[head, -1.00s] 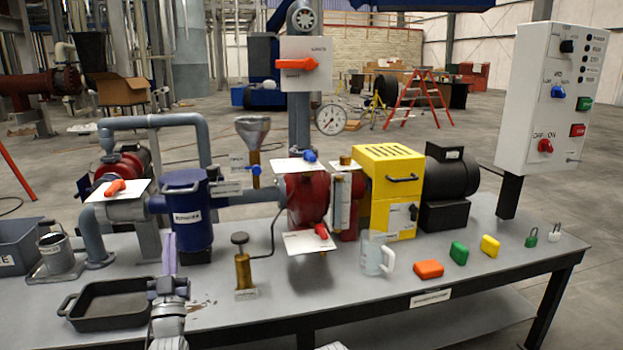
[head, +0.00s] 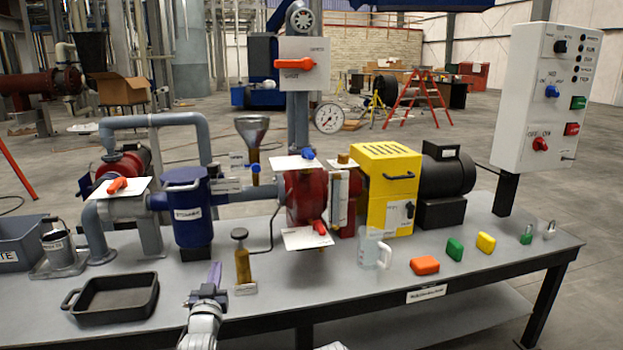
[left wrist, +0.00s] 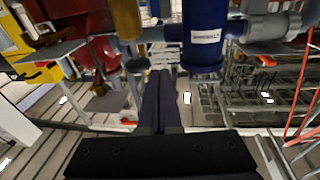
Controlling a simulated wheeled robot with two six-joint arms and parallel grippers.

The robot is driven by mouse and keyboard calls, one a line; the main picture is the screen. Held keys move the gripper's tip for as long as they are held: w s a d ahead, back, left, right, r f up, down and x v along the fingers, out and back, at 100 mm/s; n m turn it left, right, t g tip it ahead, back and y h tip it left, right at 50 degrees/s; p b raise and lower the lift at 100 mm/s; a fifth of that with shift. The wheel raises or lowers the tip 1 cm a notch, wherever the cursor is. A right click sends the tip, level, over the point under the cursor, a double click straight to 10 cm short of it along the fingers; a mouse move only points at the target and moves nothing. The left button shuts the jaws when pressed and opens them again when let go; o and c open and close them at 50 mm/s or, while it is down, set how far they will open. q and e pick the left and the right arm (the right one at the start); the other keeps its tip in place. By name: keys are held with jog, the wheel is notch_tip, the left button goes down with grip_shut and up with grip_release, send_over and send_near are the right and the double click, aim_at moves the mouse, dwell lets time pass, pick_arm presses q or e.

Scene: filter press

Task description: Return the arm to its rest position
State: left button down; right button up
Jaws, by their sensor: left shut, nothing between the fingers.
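My left gripper (head: 214,276) comes in from the bottom of the head view, in front of the bench. Its fingers point up and away, between the black tray and the brass hand pump. The fingers are shut together with nothing between them. In the left wrist view the closed dark fingers (left wrist: 160,98) point toward the blue strainer (left wrist: 206,40). The strainer also stands upright in the head view (head: 190,212). My right gripper is not in view; a small pale shape at the bottom edge cannot be identified.
The black tray (head: 82,306) lies left of my gripper. The brass hand pump (head: 242,262) stands close on its right. The clear jug (head: 372,252) and orange block (head: 425,265) are farther right. Pipes, the red pump (head: 302,203) and yellow box (head: 391,170) fill the bench's back.

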pick_arm(q)
jog(key=s+d+f+m+g+h, duration=0.1)
jog(key=s+d+f+g, duration=0.2)
jog(key=d+f+g, duration=0.35)
jog(key=s+d+f+m+g+h, duration=0.15)
jog(key=s+d+f+g, duration=0.25)
jog(key=d+f, duration=0.55)
jog(key=s+d+f+m+g+y, duration=0.1)
jog(key=s+f+g, duration=0.3)
jog(key=s, duration=0.4)
jog(key=s+d+f+m+g+y, duration=0.1)
jog(key=s+f+g, duration=0.3)
jog(key=s, duration=0.4)
notch_tip(320, 180, up, 36)
jog(key=s+p, duration=0.1)
jog(key=p, duration=3.5)
jog(key=shift+s+r+g, duration=0.15)
jog(key=shift+r+g, duration=0.05)
jog(key=shift+g, duration=0.15)
jog(key=shift+a, duration=0.1)
